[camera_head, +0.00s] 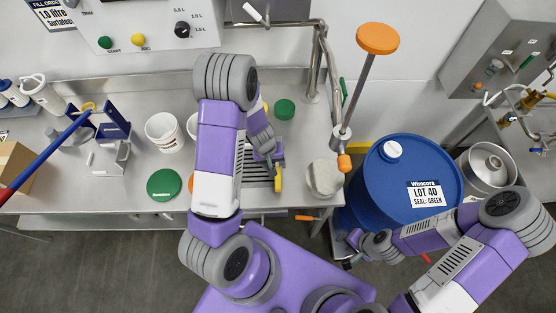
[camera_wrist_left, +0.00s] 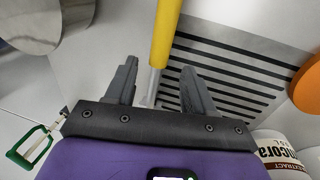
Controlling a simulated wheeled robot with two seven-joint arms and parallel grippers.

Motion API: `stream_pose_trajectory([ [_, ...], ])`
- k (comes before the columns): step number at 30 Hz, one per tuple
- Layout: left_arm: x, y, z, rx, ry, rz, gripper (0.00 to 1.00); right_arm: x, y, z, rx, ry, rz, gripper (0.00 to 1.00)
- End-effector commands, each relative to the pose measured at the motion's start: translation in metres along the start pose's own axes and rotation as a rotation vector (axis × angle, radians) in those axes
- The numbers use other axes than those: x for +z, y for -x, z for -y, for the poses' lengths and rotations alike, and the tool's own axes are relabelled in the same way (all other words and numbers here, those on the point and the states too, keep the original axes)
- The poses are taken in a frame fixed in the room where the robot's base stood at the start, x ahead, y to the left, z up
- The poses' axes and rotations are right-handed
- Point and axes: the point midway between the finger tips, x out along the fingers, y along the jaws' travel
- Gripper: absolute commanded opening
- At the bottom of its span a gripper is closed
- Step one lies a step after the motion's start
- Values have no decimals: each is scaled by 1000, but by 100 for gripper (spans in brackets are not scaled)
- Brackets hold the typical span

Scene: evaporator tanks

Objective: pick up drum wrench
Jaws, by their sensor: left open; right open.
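A yellow-handled tool (camera_head: 278,179), which looks like the drum wrench, is on the steel bench by the slotted drain. In the left wrist view its yellow bar (camera_wrist_left: 166,35) runs up from between my left fingers, with a grey metal part at its lower end. My left gripper (camera_head: 270,160) is low over the bench; in its own wrist view (camera_wrist_left: 158,72) it is open, one finger on each side of the bar with gaps visible. The tool's far end is out of that view. My right gripper (camera_head: 349,252) is open and empty, below the blue drum.
The blue drum (camera_head: 381,185) stands right of the bench. An orange-topped pole (camera_head: 360,95) rises beside a faucet pipe (camera_head: 317,60).

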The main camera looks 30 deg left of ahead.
Motion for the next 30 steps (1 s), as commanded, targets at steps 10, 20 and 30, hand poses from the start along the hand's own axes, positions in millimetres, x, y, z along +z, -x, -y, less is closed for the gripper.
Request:
stream_pose_trajectory([
  [10, 3, -46, 0, -1, -1, 2, 53, -2, -18, -7, 0, 0, -3, 41],
  [20, 2, -45, -1, 0, -2, 1, 38, -2, -17, -6, 0, 0, -3, 41],
  [30, 2, -45, -1, 0, -1, 1, 0, -2, -17, -6, 0, 0, -3, 41],
])
